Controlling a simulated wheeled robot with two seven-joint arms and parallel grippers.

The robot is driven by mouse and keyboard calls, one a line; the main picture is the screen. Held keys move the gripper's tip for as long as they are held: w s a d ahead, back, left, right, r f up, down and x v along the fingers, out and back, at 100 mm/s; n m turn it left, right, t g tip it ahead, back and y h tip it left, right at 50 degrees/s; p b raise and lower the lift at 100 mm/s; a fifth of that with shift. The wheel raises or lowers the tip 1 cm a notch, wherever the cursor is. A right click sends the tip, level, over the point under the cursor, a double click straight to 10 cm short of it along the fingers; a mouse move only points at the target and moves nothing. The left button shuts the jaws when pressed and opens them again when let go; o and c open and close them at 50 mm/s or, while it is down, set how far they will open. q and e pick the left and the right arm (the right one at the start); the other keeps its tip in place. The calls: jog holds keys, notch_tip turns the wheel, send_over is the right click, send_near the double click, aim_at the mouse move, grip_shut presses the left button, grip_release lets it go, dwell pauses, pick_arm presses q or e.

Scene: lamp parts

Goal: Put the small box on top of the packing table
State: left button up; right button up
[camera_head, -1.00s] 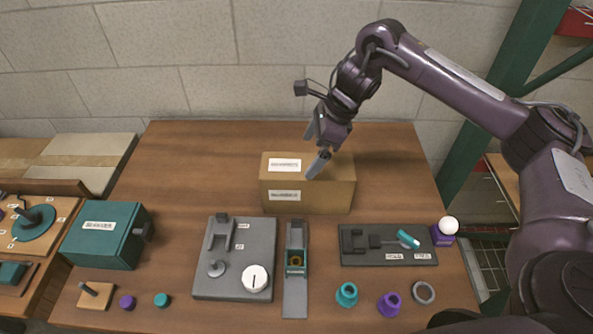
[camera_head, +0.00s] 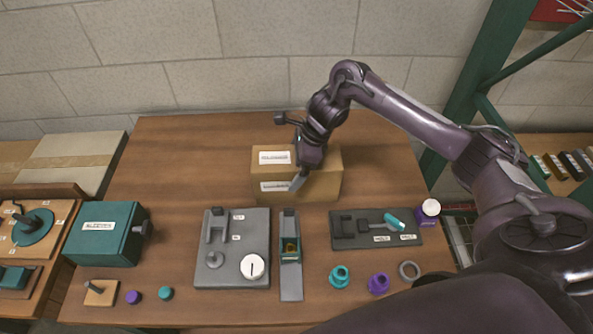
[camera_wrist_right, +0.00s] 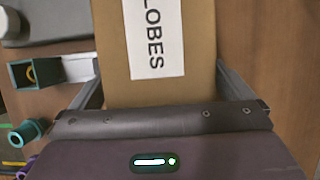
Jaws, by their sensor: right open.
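The small box is a brown cardboard box (camera_head: 325,185) with white labels, standing at the back middle of the wooden table (camera_head: 190,150). My right gripper (camera_head: 300,182) is at the box's front and top in the head view. In the right wrist view the box (camera_wrist_right: 195,85) fills the middle, with a white label whose readable letters are "LOBES". My right gripper (camera_wrist_right: 162,85) is open there, one finger on each side of the box; whether the fingers touch it I cannot tell. My left gripper is not in view. Which surface is the packing table is unclear.
In front of the box are a grey fixture plate (camera_head: 232,270), a narrow grey holder (camera_head: 290,270) and a dark tool plate (camera_head: 375,230). A teal box (camera_head: 105,235) stands left. Small teal and purple parts lie along the front. A green post (camera_head: 470,100) rises at right.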

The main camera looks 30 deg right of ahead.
jog(key=shift+f, duration=0.3)
jog(key=c, duration=1.4)
jog(key=shift+w+r, duration=0.1)
jog(key=shift+w, duration=0.05)
jog(key=shift+c, duration=1.4)
jog(key=shift+r, duration=0.85)
notch_tip(320, 180, up, 18)
jog(key=p, duration=0.3)
jog(key=shift+r, duration=0.15)
